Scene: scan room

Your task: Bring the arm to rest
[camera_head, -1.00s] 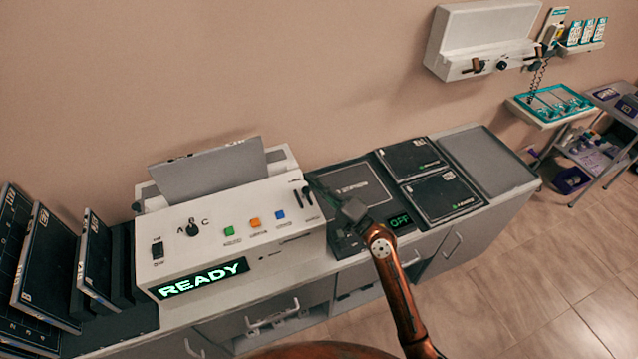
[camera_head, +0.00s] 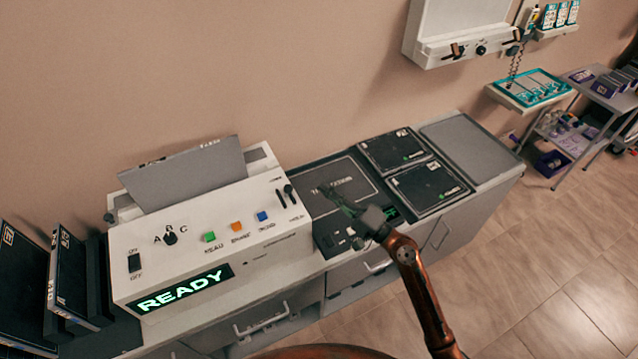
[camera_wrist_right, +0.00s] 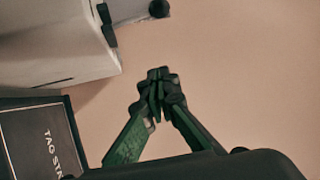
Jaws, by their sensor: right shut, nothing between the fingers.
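My right arm (camera_head: 417,285) comes in from the bottom of the head view, orange-brown with a dark gripper (camera_head: 328,191). The gripper is over the dark pad (camera_head: 335,178) just right of the white machine, and its fingers point toward the upper left. In the right wrist view the gripper (camera_wrist_right: 158,78) is shut, its fingertips together with nothing between them. My left gripper is not in view.
The white machine (camera_head: 225,225) shows a lit READY display. Black plates (camera_head: 428,187) and a bare grey top (camera_head: 470,147) lie to the right on the counter. Black panels (camera_head: 70,275) stand at left. A wall unit (camera_head: 460,40) and a cart (camera_head: 590,110) are beyond.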

